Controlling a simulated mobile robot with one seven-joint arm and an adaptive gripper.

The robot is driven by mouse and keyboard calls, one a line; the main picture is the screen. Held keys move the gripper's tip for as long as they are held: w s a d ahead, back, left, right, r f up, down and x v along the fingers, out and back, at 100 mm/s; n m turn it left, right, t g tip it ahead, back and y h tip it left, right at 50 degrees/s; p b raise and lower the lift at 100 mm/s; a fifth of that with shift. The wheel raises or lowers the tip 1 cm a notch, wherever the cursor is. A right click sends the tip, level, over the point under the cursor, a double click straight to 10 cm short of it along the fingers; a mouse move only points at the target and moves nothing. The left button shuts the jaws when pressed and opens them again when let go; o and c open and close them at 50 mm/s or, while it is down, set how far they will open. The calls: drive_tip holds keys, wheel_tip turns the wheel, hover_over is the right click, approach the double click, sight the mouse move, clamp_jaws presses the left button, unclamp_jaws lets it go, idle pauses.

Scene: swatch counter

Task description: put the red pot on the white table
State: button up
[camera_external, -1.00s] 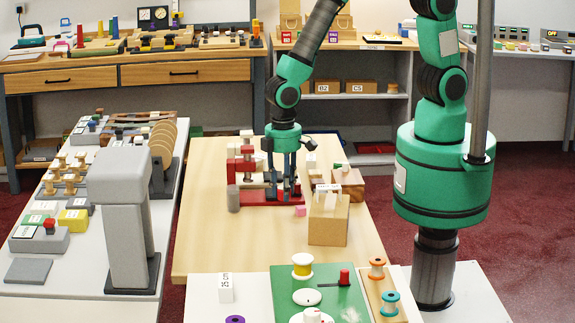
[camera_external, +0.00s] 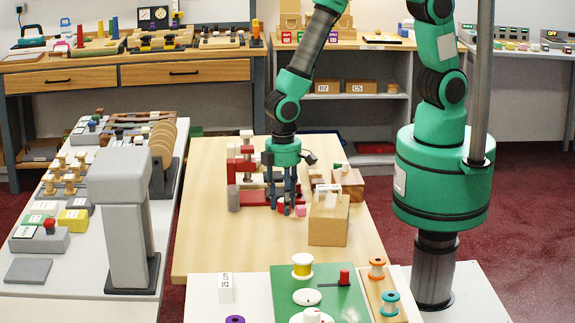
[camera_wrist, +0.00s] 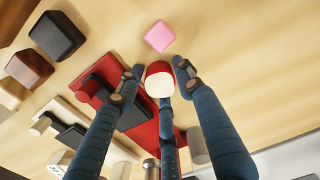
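The red pot (camera_wrist: 159,80), a small red cylinder with a white top, is between my fingertips in the wrist view. My gripper (camera_external: 283,206) points down over the wooden table, and its fingers stand open around the pot (camera_wrist: 158,82), with a narrow gap on the left. In the external view the fingers mostly hide the pot. A long white table (camera_external: 75,272) runs along the left. Another white surface (camera_external: 255,285) is at the front, beside the wooden table's near end.
A pink block (camera_wrist: 159,36) lies just beyond the pot. A red stand (camera_wrist: 145,125) is close to the fingers on the left. A cardboard-coloured box (camera_external: 329,225) stands right of my gripper. A grey post device (camera_external: 125,225) stands on the left white table. The wooden table's near left part is clear.

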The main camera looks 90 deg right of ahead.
drive_tip(key=shift+o, duration=0.4)
drive_tip(key=shift+r, duration=0.15)
wheel_tip(320, 180, up, 12)
drive_tip(key=p, duration=0.2)
drive_tip(key=shift+p, duration=0.4)
drive_tip(key=shift+w, duration=0.1)
idle(0.4)
drive_tip(key=shift+r, duration=0.1)
